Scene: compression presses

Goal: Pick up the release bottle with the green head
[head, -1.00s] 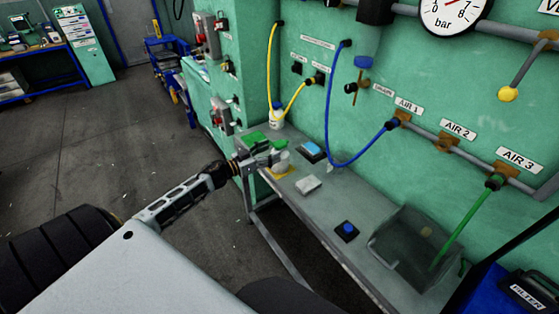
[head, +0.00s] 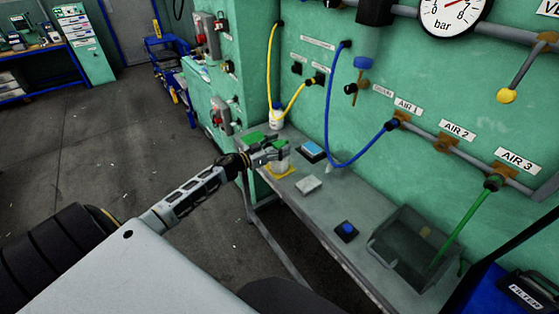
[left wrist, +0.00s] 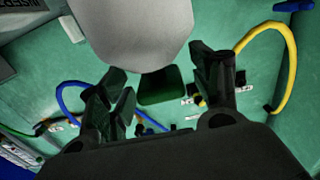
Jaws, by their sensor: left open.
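The release bottle has a white body (head: 281,163) and a green head (head: 280,144). It stands upright on a yellow mat (head: 282,173) at the far left end of the grey bench. My left gripper (head: 272,146) is at the bottle's upper part, coming in from the left. In the left wrist view, which is turned over, the white body (left wrist: 130,35) fills the top and the green head (left wrist: 163,87) shows between the two open fingers (left wrist: 165,80). The fingers appear spread, with space beside the head. My right gripper is not in view.
A white bottle (head: 276,122) stands behind, near the wall. A green block (head: 254,138), a blue-topped box (head: 311,150), a light grey block (head: 309,185) and a blue button box (head: 346,231) are on the bench. A clear bin (head: 405,250) stands at the right. Hoses hang along the wall.

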